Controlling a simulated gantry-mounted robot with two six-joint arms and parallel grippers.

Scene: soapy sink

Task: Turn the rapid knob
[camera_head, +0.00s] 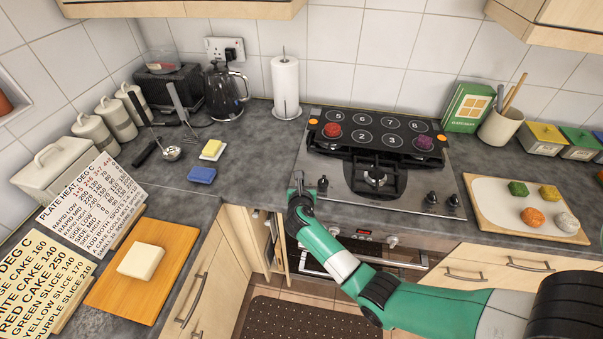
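A steel hob (350,188) carries black control knobs. One black knob (322,184) sits at its front left, and two more, a front-right knob (431,198) and an outer one (453,202), sit at its front right. The oven front below has a silver left knob (334,230) and a right knob (392,241) beside a red display. I cannot read which knob is the rapid one. My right gripper (297,180) is at the hob's front left, just left of the black knob there. Its fingers are too small to judge. My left gripper is out of view.
A black numbered panel (375,134) with a red and a purple piece stands over the hob's back. A heat chart (95,205) leans at left by an orange board (112,291). A tray (490,205) of coloured pieces lies right. Clear counter (255,165) lies left of the hob.

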